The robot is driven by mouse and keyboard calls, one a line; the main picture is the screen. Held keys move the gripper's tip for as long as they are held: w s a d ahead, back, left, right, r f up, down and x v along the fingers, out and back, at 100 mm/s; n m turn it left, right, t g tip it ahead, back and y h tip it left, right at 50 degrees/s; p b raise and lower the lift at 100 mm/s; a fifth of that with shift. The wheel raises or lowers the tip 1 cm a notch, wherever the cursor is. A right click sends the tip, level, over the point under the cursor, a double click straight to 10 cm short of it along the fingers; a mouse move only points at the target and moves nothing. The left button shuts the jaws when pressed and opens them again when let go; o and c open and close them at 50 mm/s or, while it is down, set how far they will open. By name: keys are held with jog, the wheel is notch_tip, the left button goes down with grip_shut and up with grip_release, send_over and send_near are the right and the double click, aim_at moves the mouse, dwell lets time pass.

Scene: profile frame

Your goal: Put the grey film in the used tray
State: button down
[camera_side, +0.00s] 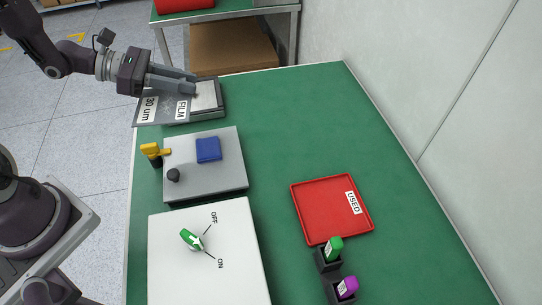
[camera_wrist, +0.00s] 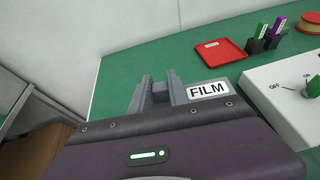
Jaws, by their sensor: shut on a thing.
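My gripper (camera_side: 190,83) is at the upper left of the side view, over the far left end of the green table. It is shut on the grey film (camera_side: 163,108), a flat sheet marked "30 um" and "FILM". The film sticks out past the table's left edge, in front of a grey block (camera_side: 208,97). In the wrist view the fingers (camera_wrist: 157,85) point ahead and the film's label (camera_wrist: 208,91) shows beside them. The red used tray (camera_side: 325,207) lies flat and empty at the right of the table; it also shows in the wrist view (camera_wrist: 218,52).
A grey plate (camera_side: 205,182) with a blue square, a black knob and a yellow clamp (camera_side: 152,150) stands near the film. A white switch box (camera_side: 205,270) is in front. Green (camera_side: 333,246) and purple (camera_side: 346,287) markers stand by the tray. The table's middle is clear.

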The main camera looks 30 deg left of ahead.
jog(key=w+d+f+m+g+h, duration=0.25)
jog(key=w+d, duration=0.25)
jog(key=d, duration=0.4)
jog(key=m+g, duration=0.5)
jog(key=g, duration=0.1)
send_over(354, 203)
notch_tip(354, 203, down, 4)
jog(key=shift+h, duration=0.25)
notch_tip(354, 203, down, 10)
jog(key=shift+r, duration=0.1)
jog(key=shift+f, duration=0.25)
jog(key=c, duration=1.3)
grip_release()
jog(key=shift+o, duration=0.2)
